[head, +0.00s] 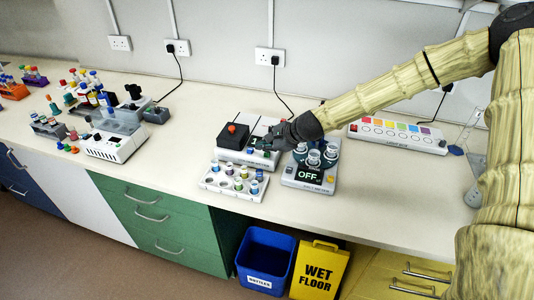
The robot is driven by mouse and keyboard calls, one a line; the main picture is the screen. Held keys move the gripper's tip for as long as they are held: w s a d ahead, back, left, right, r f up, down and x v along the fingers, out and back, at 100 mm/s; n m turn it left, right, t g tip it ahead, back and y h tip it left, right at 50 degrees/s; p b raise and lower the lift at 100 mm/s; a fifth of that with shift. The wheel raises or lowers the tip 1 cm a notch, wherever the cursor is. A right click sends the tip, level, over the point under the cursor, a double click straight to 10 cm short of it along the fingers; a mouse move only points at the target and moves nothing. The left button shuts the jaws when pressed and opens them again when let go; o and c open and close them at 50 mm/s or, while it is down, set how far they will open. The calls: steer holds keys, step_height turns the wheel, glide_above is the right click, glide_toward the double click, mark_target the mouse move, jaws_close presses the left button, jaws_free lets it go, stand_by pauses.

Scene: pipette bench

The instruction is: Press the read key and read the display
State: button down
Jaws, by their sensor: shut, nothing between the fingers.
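My gripper (267,142) is shut and empty. It is over the right part of a white bench instrument (222,153) with a black block and a red knob (232,128) on its left. My fingers hide much of that instrument's front panel, so I cannot tell whether they touch it. A small green spot (267,154) shows just below the fingers; I cannot tell if it is the read key. No reading can be made out there. To the right, a second unit with several vials on top has a display (308,174) showing "OFF".
A white rack (212,183) of coloured vials stands close in front of the instrument. A strip with coloured squares (398,140) lies to the right. Other instruments and racks crowd the left bench. A blue bin (262,264) and a yellow wet floor sign (319,271) stand below.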

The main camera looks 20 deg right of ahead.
mark_target(265, 155)
steer(key=shift+f+b, duration=0.4)
steer(key=shift+f, duration=0.1)
stand_by(0.7)
steer(key=shift+r, duration=0.2)
steer(key=shift+r+p, duration=0.65)
steer(key=shift+r, duration=0.1)
steer(key=shift+r, duration=0.1)
step_height(265, 155, up, 6)
steer(key=p, duration=0.4)
stand_by(0.9)
